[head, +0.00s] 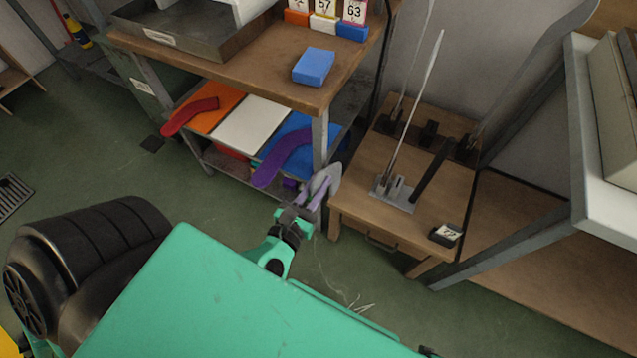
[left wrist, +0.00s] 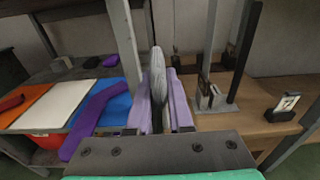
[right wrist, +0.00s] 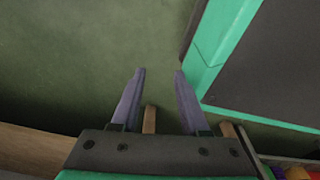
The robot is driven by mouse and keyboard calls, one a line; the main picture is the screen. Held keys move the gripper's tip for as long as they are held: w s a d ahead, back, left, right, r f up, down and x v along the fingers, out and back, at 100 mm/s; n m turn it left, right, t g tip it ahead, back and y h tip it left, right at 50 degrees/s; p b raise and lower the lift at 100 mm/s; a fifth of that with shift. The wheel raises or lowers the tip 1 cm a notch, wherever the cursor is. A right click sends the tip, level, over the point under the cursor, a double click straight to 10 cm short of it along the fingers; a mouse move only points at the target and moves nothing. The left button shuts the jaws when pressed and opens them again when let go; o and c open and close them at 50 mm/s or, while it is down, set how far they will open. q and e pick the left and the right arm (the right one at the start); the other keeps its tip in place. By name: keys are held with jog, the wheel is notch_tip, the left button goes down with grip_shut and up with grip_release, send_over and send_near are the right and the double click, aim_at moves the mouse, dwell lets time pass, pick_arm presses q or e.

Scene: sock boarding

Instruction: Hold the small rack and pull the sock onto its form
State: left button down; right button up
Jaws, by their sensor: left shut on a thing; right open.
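A grey sock (head: 327,179) is pinched in my left gripper (head: 318,192); it also stands up between the lavender fingers in the left wrist view (left wrist: 157,72). The small rack (head: 396,195) stands on a low wooden table, to the right of my left gripper and apart from it. A thin pale upright form (head: 417,95) and a dark slanted bar (head: 431,170) rise at its metal base. The rack also shows in the left wrist view (left wrist: 212,97). My right gripper (right wrist: 160,72) is open and empty above the green floor in its wrist view.
A purple sock (head: 284,157) lies on a blue mat and a red sock (head: 190,114) on an orange mat (head: 208,112), with a white mat (head: 250,124) between. A shelf post (head: 320,140) stands near my left gripper. A small card holder (head: 446,235) sits at the low table's front corner.

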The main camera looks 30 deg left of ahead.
jog(key=o, duration=0.3)
jog(key=n+t+y, duration=0.4)
jog(key=t+y, duration=0.4)
jog(key=t, duration=0.5)
send_near(444, 158)
jog(key=x, duration=1.1)
